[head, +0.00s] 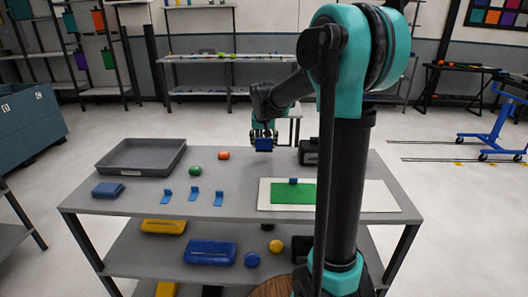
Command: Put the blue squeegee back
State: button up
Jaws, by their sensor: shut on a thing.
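My gripper (263,134) is over the back part of the grey table, pointing down. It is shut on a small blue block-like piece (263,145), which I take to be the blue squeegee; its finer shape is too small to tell. It is near the table's back edge, and I cannot tell whether it touches the top. Three small blue upright pieces (195,195) stand in a row at the front left of the table. Another small blue piece (293,181) is at the back edge of a green sheet (290,194) on a white board (375,196).
A grey tray (179,157) is at the back left, with a blue block (107,190) in front. A green piece (195,170) and an orange piece (223,155) lie near the middle. A dark box (308,151) stands right of my gripper. My arm hides part of the right side.

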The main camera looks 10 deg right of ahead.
aim_at(264, 150)
jog(key=shift+f, duration=1.9)
jog(key=o, duration=1)
jog(key=shift+f, duration=0.1)
jog(key=v, duration=1.2)
